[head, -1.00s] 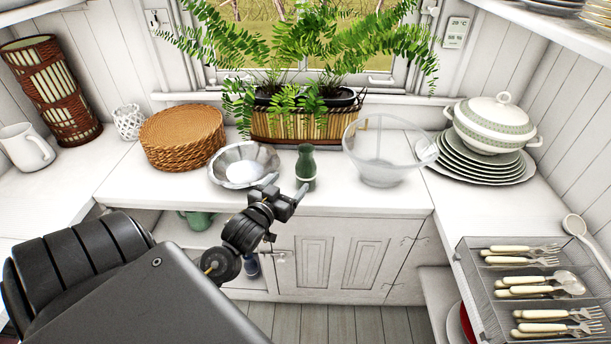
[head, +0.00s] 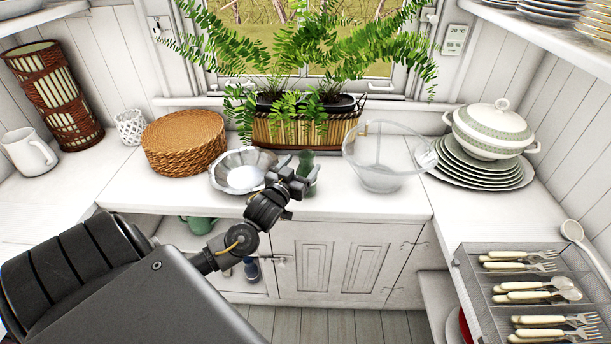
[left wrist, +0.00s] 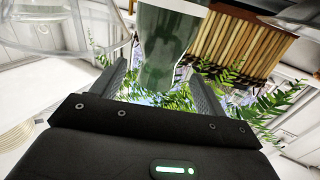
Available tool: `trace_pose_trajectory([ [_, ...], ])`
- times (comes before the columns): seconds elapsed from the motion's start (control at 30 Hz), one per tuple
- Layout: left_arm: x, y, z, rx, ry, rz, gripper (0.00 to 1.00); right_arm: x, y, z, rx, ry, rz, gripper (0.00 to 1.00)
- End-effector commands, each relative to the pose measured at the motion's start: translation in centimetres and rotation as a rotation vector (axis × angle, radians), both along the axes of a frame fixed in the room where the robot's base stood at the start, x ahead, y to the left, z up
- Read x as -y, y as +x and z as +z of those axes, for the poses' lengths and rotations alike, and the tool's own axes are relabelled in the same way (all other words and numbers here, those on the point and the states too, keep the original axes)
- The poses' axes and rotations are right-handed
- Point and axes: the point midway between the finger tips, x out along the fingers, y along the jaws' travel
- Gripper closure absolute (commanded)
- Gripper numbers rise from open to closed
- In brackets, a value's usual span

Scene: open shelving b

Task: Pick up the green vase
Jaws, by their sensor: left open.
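The green vase (head: 306,168) stands upright on the white counter, between the metal bowl and the clear bowl. My left gripper (head: 300,172) is at the vase in the head view and hides part of it. In the left wrist view the vase (left wrist: 168,45) shows between the two open fingers of my left gripper (left wrist: 163,85). I cannot tell whether a finger touches it. My right gripper is not in view.
A silver bowl (head: 243,174) stands close to the left of the vase. A clear bowl (head: 385,165) stands to its right. A planter with ferns (head: 300,130) is behind it. Stacked plates (head: 485,172) and a cutlery tray (head: 475,290) are at the right.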

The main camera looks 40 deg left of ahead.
Motion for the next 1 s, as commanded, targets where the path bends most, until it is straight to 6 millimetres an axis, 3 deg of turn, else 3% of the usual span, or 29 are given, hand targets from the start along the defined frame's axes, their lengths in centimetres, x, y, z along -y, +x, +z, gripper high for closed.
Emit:
trace_pose_trajectory([
  [0.2,-0.4,2.9,0.2,0.001,0.0,0.001,0.26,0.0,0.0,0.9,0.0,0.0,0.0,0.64],
  [0.5,-0.5,3.4,0.0,0.0,-0.001,0.0,0.26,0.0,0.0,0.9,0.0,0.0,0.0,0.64],
  [1.0,-0.5,3.4,0.0,0.0,0.0,0.0,0.91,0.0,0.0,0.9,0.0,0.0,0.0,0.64],
])
